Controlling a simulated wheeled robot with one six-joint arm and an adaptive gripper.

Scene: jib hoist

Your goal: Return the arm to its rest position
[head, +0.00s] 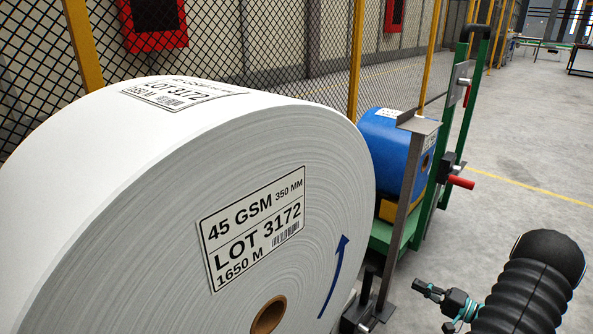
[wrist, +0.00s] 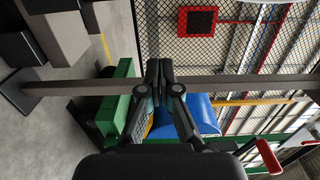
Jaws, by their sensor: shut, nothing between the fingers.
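My gripper shows in the wrist view (wrist: 160,72), with its two dark fingers together and nothing between them. In that view the fingertips overlap a grey post (wrist: 230,86), which runs across the turned picture; I cannot tell the gap from this view alone. In the head view my gripper (head: 426,288) is at the lower right, to the right of the upright grey post (head: 403,215) and apart from it. My black ribbed arm cover is at its right and hides part of the gripper.
A large white roll (head: 110,215) labelled LOT 3172 fills the left. Behind the post, a blue roll (head: 388,145) rests on a green cart (head: 432,200) with a red handle (head: 461,182). A mesh fence (head: 280,50) stands behind. The floor at right (head: 530,170) is clear.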

